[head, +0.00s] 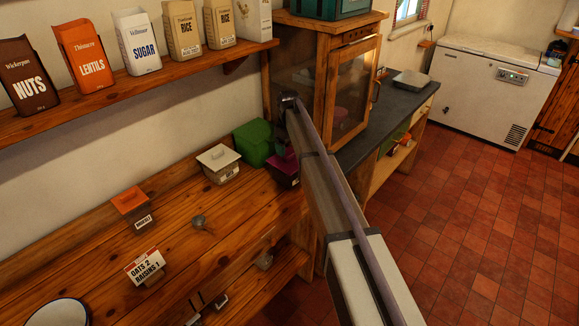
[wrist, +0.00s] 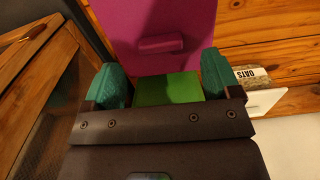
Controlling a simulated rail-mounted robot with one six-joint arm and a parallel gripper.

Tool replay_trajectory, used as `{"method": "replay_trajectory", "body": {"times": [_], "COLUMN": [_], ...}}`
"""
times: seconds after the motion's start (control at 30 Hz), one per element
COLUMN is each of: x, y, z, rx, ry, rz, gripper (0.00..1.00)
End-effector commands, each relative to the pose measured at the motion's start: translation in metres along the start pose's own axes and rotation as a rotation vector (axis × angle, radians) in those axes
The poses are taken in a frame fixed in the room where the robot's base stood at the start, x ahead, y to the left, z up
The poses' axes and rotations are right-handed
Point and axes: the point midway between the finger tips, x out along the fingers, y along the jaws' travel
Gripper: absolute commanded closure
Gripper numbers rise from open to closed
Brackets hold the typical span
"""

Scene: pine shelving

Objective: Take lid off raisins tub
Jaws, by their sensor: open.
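My gripper (wrist: 163,84) is open, with two teal fingers set apart. In the wrist view a green container (wrist: 168,90) shows between the fingers; I cannot tell whether they touch it. A magenta lid-like piece with a bar handle (wrist: 160,25) lies just beyond the fingertips. In the head view the magenta tub (head: 284,171) stands beside the green container (head: 253,142) at the shelf's right end, partly hidden by my arm. A tub with an orange lid (head: 130,202) stands further left. Its label is too small to read, and no tub's label clearly says raisins.
A cream-lidded tub (head: 219,163) stands left of the green container; an OATS label (wrist: 250,73) shows in the wrist view. A card (head: 147,267) reads OATS 2, RAISINS 1. A glass-doored cabinet (head: 350,85) stands close on the right.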

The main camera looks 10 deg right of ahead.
Motion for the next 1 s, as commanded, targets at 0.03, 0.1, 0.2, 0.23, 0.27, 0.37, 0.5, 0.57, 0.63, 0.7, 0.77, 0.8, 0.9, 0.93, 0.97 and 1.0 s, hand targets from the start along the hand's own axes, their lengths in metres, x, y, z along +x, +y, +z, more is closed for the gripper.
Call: {"method": "replay_trajectory", "body": {"times": [0.03, 0.1, 0.2, 0.23, 0.27, 0.37, 0.5, 0.57, 0.63, 0.7, 0.77, 0.8, 0.9, 0.93, 0.97, 1.0], "x": [0.022, 0.036, 0.041, 0.04, 0.038, 0.036, 0.036, 0.036, 0.036, 0.036, 0.036, 0.036, 0.036, 0.036, 0.036, 0.036], "y": [-0.001, -0.001, -0.001, -0.001, -0.001, -0.001, -0.001, -0.001, -0.001, -0.001, -0.001, -0.001, -0.001, -0.001, -0.001, -0.001], "z": [0.002, 0.002, 0.002, 0.002, 0.002, 0.002, 0.002, 0.002, 0.002, 0.002, 0.002, 0.002, 0.002, 0.002, 0.002, 0.002], "rx": [0.0, 0.0, 0.0, 0.0, 0.0, 0.0, 0.0, 0.0, 0.0, 0.0, 0.0, 0.0, 0.0, 0.0, 0.0, 0.0], "ry": [0.0, 0.0, 0.0, 0.0, 0.0, 0.0, 0.0, 0.0, 0.0, 0.0, 0.0, 0.0, 0.0, 0.0, 0.0, 0.0], "rz": [0.0, 0.0, 0.0, 0.0, 0.0, 0.0, 0.0, 0.0, 0.0, 0.0, 0.0, 0.0, 0.0, 0.0, 0.0, 0.0], "gripper": [0.17, 0.17, 0.17, 0.17, 0.17, 0.17, 0.28, 0.33, 0.4, 0.47, 0.52, 0.56, 0.66, 0.69, 0.7, 0.7]}}
